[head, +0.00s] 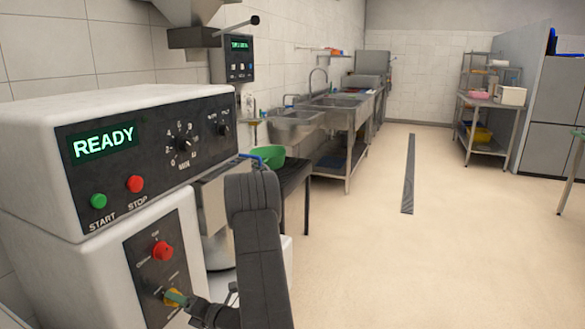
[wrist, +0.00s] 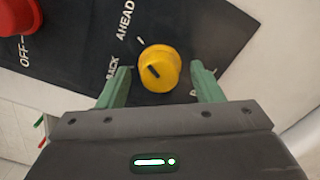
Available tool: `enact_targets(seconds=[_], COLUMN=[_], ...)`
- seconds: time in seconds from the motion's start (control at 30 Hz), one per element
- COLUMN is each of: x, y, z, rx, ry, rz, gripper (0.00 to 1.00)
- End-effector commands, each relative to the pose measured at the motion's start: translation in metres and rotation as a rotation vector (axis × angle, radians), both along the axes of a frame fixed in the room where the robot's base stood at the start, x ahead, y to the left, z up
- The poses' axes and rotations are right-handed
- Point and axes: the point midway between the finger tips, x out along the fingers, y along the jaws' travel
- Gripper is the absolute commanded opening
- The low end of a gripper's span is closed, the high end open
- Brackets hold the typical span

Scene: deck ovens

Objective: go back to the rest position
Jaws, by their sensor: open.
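My gripper (wrist: 160,82) is open in the wrist view. Its two green fingers stand on either side of a yellow knob (wrist: 160,68), with a gap to each side. The knob has a dark pointer mark and sits on a dark panel (wrist: 85,42) lettered AHEAD and BACK. In the head view my gripper (head: 178,299) is small at the lower left, at the yellow knob, which is mostly hidden by it. My dark arm rises in front of the machine (head: 120,115), whose display (head: 104,142) reads READY.
A red knob (head: 163,251) sits above the yellow one. The green START button (head: 98,201) and red STOP button (head: 135,184) are higher up. A green bowl (head: 270,155) stands on a dark table behind my arm. Sinks (head: 335,102) line the wall. The floor (head: 460,240) at right is clear.

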Motion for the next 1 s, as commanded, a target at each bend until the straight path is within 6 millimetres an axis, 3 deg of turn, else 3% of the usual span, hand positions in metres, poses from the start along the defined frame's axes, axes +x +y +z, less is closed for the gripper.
enact_targets(seconds=[0.83,1.0], x=[-0.051,-0.042], y=[-0.126,-0.100], z=[0.000,0.000], rx=[0.003,0.003], ry=[0.005,0.003], rz=[-0.004,0.004], gripper=[0.60,0.60])
